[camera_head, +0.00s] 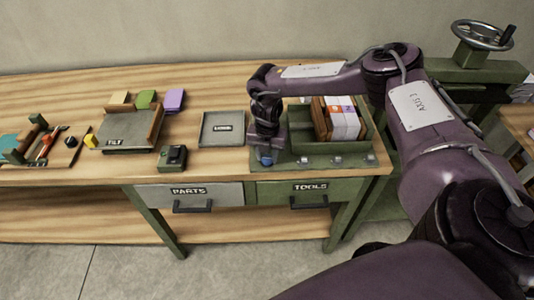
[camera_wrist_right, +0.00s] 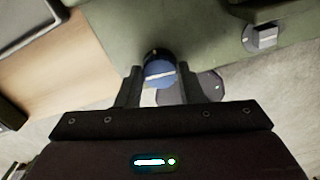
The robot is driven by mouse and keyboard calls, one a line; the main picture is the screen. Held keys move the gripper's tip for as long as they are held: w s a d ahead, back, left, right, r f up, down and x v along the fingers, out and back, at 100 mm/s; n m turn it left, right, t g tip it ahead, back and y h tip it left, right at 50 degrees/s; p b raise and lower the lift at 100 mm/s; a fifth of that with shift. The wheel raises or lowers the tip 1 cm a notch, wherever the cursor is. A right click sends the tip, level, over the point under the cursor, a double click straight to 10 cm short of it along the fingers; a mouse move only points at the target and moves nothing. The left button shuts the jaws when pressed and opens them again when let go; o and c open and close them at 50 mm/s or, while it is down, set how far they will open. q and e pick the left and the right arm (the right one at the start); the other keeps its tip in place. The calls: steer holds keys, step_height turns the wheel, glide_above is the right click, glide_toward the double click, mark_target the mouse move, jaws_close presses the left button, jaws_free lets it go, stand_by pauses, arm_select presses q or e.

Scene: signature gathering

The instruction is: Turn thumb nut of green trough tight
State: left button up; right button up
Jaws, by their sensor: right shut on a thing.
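The green trough (camera_head: 362,128) stands at the right end of the bench with a block of papers (camera_head: 342,118) in it. Its front base strip carries a blue thumb nut (camera_head: 265,158) at the left end and grey knobs (camera_head: 337,161) further right. In the wrist view the blue thumb nut (camera_wrist_right: 160,72) shows a pale line across its face, slightly tilted. My right gripper (camera_head: 266,149) points down at the blue nut. In the wrist view the right gripper's fingers (camera_wrist_right: 160,80) stand on either side of the nut, shut on it. My left gripper is out of view.
A grey tray (camera_head: 222,129) lies just left of the trough. Further left are a small dark green device (camera_head: 173,158) and a tilted grey stand (camera_head: 130,130). A grey knob (camera_wrist_right: 262,38) is near the gripper. Drawers (camera_head: 305,193) sit below the bench edge.

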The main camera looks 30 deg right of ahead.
steer(key=m+p, duration=0.1)
steer(key=m, duration=0.4)
steer(key=shift+p, duration=0.35)
steer(key=m+p, duration=0.1)
steer(key=m, duration=0.2)
steer(key=shift+r+m, duration=0.1)
steer(key=shift+m, duration=0.2)
steer(key=m+p, duration=0.3)
steer(key=m, duration=0.2)
steer(key=shift+m+p, duration=0.75)
steer(key=shift+m, duration=0.85)
steer(key=o, duration=1)
